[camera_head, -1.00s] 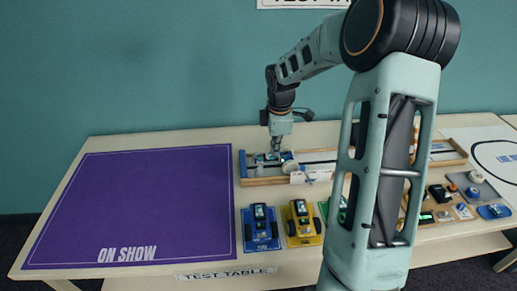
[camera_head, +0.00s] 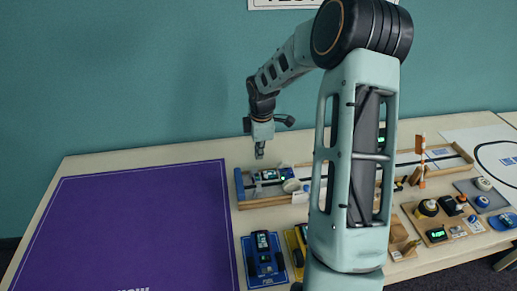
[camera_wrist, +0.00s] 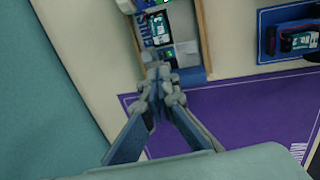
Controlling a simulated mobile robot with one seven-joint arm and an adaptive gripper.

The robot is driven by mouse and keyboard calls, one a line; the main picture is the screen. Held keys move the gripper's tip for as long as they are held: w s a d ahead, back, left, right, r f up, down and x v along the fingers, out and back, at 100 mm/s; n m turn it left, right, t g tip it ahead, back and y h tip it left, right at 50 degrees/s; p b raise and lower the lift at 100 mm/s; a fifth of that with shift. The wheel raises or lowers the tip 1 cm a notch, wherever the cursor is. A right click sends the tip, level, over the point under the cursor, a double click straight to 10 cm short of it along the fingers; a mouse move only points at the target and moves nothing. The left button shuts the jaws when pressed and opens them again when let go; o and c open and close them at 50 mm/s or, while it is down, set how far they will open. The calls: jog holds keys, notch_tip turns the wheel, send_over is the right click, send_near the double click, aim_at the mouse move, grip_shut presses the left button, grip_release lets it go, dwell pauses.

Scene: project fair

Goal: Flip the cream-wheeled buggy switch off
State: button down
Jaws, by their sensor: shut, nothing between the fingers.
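A buggy with a cream wheel (camera_head: 291,186) sits at the left end of the wooden test track (camera_head: 262,203). Its body (camera_head: 270,174) is blue and dark with a small lit display. In the wrist view the buggy (camera_wrist: 158,28) is at the top centre, partly cut off, with green lights showing. I cannot make out its switch or which way it is set. My gripper (camera_head: 259,153) points down above the buggy's left part, apart from it. In the wrist view my gripper's fingertips (camera_wrist: 158,76) are together and hold nothing.
A blue buggy (camera_head: 264,258) and a yellow one (camera_head: 299,240), partly behind my arm, stand in front of the track. A purple mat (camera_head: 130,225) lies empty at left. Several small devices (camera_head: 437,233) and an orange-white post (camera_head: 421,158) are at right.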

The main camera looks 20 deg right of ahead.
aim_at(258, 174)
jog(key=f, duration=0.3)
jog(key=w+f, duration=0.1)
jog(key=f, duration=0.2)
jog(key=w+f, duration=0.1)
jog(key=f, duration=0.2)
jog(key=shift+d+f+p, duration=0.2)
jog(key=shift+f+p, duration=0.1)
jog(key=shift+f, duration=0.1)
jog(key=shift+w, duration=0.1)
